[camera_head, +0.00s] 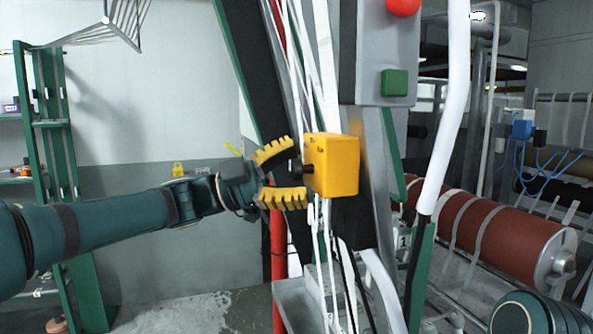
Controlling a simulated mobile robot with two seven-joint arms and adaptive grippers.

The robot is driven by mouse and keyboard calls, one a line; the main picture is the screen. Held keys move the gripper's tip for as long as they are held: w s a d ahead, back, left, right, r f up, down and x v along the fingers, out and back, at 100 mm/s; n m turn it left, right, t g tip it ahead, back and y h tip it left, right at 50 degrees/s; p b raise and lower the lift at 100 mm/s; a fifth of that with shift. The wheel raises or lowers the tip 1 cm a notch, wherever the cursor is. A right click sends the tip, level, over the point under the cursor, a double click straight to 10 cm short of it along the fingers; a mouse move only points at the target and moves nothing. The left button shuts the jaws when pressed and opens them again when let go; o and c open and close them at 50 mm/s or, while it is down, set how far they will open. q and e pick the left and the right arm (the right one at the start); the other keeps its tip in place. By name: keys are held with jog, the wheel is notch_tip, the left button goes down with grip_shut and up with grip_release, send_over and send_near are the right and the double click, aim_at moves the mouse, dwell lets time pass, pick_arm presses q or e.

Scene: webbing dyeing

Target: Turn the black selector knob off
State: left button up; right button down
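The black selector knob (307,169) sticks out from the left face of a yellow control box (337,165) near the middle of the view. My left gripper (294,171) comes in from the left, with its yellow ribbed fingers spread apart, one above and one below the knob's level. The knob lies at the fingertips, between them in the picture. I see a gap between it and each finger, so it does not look gripped. The knob's marking and its turned position are too small to tell. My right gripper is not in view.
A grey panel with a green button (394,82) and a red button (403,5) is above right of the box. White straps (324,60) and cables hang around the box. A red post (279,240) stands below the gripper. A reddish roller (500,232) lies at right.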

pick_arm(q)
jog(key=v, duration=1.2)
